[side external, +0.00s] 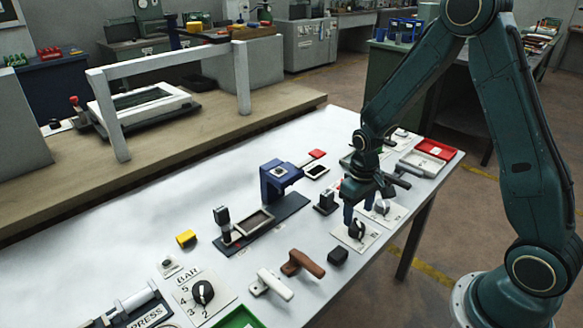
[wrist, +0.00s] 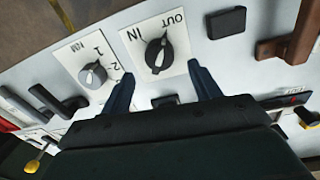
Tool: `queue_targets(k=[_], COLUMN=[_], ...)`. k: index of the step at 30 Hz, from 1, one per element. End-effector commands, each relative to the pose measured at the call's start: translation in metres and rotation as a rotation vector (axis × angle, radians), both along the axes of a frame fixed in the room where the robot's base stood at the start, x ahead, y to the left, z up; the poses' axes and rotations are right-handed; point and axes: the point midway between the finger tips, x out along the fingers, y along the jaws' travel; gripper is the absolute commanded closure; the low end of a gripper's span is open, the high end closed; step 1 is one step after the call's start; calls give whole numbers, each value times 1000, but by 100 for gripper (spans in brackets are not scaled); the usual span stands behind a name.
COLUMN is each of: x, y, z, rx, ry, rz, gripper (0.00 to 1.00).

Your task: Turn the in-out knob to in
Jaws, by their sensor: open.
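The in-out knob (wrist: 157,53) is black and sits on a white plate (wrist: 181,50) marked IN at the upper left and OUT at the upper right in the wrist view. Its raised grip slants, with its upper end leaning toward the OUT side. In the side view the knob (side external: 357,230) is below my fingers, near the front edge of the table. My gripper (wrist: 160,70) is open and empty. Its two blue fingers stand apart, one on each side of the plate's near end in the wrist view. Whether they touch anything cannot be told.
A grey knob (wrist: 93,75) on a numbered plate is close to my left finger in the wrist view. A dark block (wrist: 227,22) and a brown handle (wrist: 293,42) lie to the right. The table's middle left (side external: 120,220) is clear.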

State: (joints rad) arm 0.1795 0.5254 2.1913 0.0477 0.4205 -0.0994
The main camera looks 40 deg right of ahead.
Motion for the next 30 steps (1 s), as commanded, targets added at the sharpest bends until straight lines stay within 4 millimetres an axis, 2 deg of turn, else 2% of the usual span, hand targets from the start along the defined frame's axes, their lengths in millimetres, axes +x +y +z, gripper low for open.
queue_targets(k=[6, 12, 26, 30], x=[-1, 0, 0, 0], y=[-1, -2, -2, -2], z=[-26, -42, -48, -48], rx=[0, 0, 0, 0], ry=[3, 1, -1, -1], rz=[-1, -1, 0, 0], gripper=[38, 38, 38, 64])
